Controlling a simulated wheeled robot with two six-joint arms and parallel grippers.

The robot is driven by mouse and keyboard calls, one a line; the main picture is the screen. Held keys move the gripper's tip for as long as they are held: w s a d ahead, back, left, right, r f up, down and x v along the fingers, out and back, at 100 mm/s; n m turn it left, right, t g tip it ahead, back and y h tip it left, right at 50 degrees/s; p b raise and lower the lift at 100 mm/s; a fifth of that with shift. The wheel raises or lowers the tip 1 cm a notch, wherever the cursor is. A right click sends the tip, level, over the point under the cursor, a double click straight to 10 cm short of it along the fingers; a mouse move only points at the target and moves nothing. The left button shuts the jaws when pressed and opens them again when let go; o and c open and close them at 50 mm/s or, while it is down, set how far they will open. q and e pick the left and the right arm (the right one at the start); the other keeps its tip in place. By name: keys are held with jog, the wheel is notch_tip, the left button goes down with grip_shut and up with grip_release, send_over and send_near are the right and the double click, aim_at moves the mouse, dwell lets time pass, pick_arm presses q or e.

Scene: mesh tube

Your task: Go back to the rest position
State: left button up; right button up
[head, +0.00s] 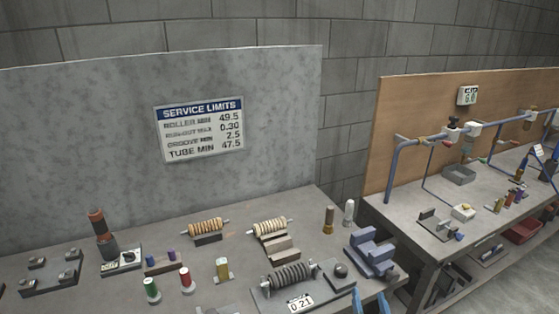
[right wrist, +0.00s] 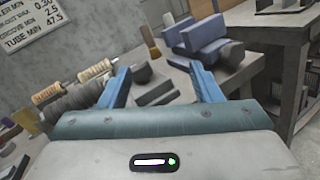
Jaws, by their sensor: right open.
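My right gripper (head: 370,302) shows only as two blue fingertips at the bottom edge of the head view. In the right wrist view its two blue fingers (right wrist: 160,86) stand wide apart. Nothing is held between them. Beyond the fingers lie a dark round knob and the blue-grey block fixture (right wrist: 205,38). That fixture (head: 372,252) stands at the right end of the near bench in the head view. My left gripper is not in view.
The near bench (head: 330,205) holds a dark ribbed roller (head: 293,275) on a stand with a 0.21 display, two tan rollers, spools and small posts. A second bench (head: 400,213) with blue pipes stands at right, past a gap. A service limits sign (head: 200,128) hangs behind.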

jog(key=s+d+m+g+h, duration=0.4)
jog(key=s+m, duration=0.3)
jog(key=m, duration=0.4)
jog(key=s+d+m+g+h, duration=0.35)
jog(key=s+d+m, duration=0.35)
jog(key=m, duration=0.4)
jog(key=s+a+f+m+g+y, duration=0.2)
jog(key=s+a+m+g+y, duration=0.2)
jog(key=s, duration=0.4)
jog(key=s+a+f+m+g+y, duration=0.25)
jog(key=s+a+m+y, duration=0.2)
jog(key=s, duration=0.25)
notch_tip(320, 180, down, 35)
jog(key=s+d+g+b, duration=0.1)
jog(key=d+g+b, duration=0.1)
jog(key=g+b, duration=0.15)
jog(key=s+d+f+b, duration=0.1)
jog(key=s+f+b, duration=0.2)
jog(key=s+f, duration=1.5)
notch_tip(320, 180, down, 3)
jog(key=shift+s+r+m, duration=0.1)
jog(key=shift+s+m, duration=0.2)
jog(key=shift+m, duration=0.05)
